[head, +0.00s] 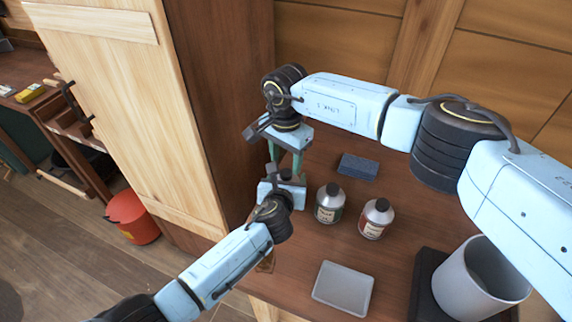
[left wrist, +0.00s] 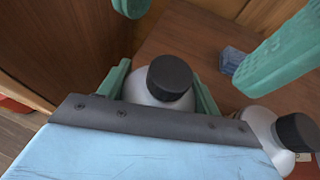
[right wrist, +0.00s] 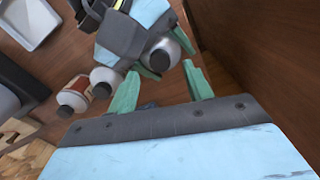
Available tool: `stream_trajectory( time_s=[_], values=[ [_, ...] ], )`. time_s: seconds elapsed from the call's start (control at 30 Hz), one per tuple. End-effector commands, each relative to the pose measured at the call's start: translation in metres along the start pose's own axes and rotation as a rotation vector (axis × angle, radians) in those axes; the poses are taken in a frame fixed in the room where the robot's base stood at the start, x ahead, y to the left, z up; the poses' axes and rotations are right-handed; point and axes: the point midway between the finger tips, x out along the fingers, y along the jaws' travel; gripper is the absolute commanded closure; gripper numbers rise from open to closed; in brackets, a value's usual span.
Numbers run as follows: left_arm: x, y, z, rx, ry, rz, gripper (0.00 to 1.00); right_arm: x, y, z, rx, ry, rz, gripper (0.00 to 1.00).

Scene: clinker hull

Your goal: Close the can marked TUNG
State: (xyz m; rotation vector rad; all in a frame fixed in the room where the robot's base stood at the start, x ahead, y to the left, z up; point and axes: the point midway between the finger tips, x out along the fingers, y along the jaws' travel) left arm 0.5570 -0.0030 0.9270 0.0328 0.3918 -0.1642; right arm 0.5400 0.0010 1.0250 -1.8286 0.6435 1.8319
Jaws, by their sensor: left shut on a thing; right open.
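A pale metal can with a black cap (left wrist: 168,78) stands between the green fingers of my left gripper (head: 284,182), which is shut on it. The cap sits on the can's top; whether it is tight cannot be told. In the head view only its dark cap (head: 286,174) shows. Its label is hidden, so I cannot read TUNG on it. My right gripper (head: 285,164) is open, fingers pointing down, just above the cap. Two similar capped cans, one with a greenish label (head: 330,204) and one with a red label (head: 375,219), stand to the right; their lettering is unreadable.
A dark blue block (head: 358,167) lies behind the cans. A shallow grey tray (head: 343,289) lies in front, and a grey tub (head: 462,290) stands at the right. A tall wooden cabinet (head: 215,120) stands close on the left of both grippers.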

Motion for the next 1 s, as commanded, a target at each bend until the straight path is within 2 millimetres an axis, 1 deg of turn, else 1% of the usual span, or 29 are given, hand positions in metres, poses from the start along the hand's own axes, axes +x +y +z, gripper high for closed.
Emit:
stream_trajectory(
  time_s=[0.1, 0.33, 0.37, 0.53, 0.83, 0.93, 1.0],
  values=[
    [0.000, 0.000, -0.001, 0.001, 0.001, 0.001, 1.00, -0.007, 0.000, 0.000, 0.000, 0.001, -0.001, 0.49],
    [0.000, 0.000, -0.001, 0.001, 0.001, 0.000, 1.00, -0.008, 0.000, -0.001, 0.001, 0.001, 0.000, 0.49],
    [0.000, 0.000, -0.001, 0.001, 0.001, 0.000, 1.00, -0.008, 0.000, -0.001, 0.001, 0.001, 0.000, 0.47],
    [0.000, 0.000, -0.001, 0.001, 0.001, 0.000, 1.00, -0.008, 0.000, 0.000, 0.001, 0.001, 0.000, 0.24],
    [0.000, 0.000, -0.001, 0.001, 0.001, -0.001, 1.00, -0.009, 0.000, -0.001, 0.001, 0.001, -0.001, 0.24],
    [0.000, 0.000, -0.001, 0.001, 0.001, -0.001, 1.00, -0.018, 0.000, -0.001, 0.001, 0.003, -0.002, 0.24],
    [0.000, -0.001, -0.001, 0.001, 0.001, -0.001, 1.00, -0.028, -0.001, -0.001, 0.000, 0.003, -0.004, 0.24]
  ],
)
